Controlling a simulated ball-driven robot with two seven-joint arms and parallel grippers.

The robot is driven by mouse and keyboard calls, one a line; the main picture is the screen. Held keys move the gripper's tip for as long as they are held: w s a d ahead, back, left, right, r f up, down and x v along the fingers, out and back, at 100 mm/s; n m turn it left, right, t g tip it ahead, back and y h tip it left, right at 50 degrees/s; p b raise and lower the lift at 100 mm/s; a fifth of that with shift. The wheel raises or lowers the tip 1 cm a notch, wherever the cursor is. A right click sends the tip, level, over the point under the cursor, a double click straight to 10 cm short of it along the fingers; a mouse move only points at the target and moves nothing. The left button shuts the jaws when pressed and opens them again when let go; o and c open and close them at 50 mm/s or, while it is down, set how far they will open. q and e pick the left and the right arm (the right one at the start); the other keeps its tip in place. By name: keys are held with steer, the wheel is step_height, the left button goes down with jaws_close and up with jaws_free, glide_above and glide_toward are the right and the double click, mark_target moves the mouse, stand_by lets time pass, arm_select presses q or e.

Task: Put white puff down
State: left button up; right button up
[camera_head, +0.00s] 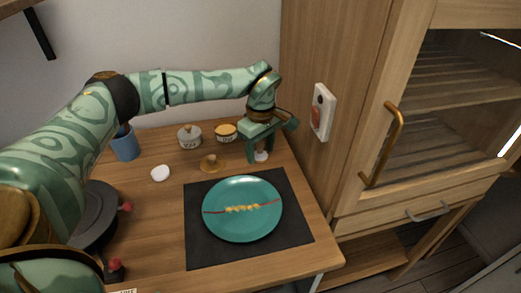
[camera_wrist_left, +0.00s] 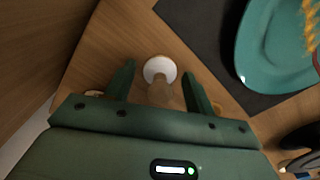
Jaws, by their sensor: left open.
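The white puff (camera_wrist_left: 160,68) has a round white end and a light wooden handle. In the left wrist view its white end is on the wooden table and its handle points toward the camera. It also shows in the head view (camera_head: 261,156), partly hidden by my left gripper. My left gripper (camera_head: 262,153) is open, low over the table behind the dark mat. Its two fingers (camera_wrist_left: 160,88) stand on either side of the puff, with visible gaps. My right gripper is in neither view.
A teal plate (camera_head: 222,222) with a red line and yellow bits rests on a dark mat (camera_head: 200,258). A gold-brown piece (camera_head: 209,164), a white disc (camera_head: 160,173), two small pots (camera_head: 189,140) and a blue cup (camera_head: 125,146) stand left. A wooden cabinet (camera_head: 345,130) rises close right.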

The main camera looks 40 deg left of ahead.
mark_target(261, 143)
arm_select(q)
step_height(261, 143, up, 11)
steer(key=p, duration=0.3)
steer(key=shift+p, duration=0.35)
steer(key=shift+r, duration=0.3)
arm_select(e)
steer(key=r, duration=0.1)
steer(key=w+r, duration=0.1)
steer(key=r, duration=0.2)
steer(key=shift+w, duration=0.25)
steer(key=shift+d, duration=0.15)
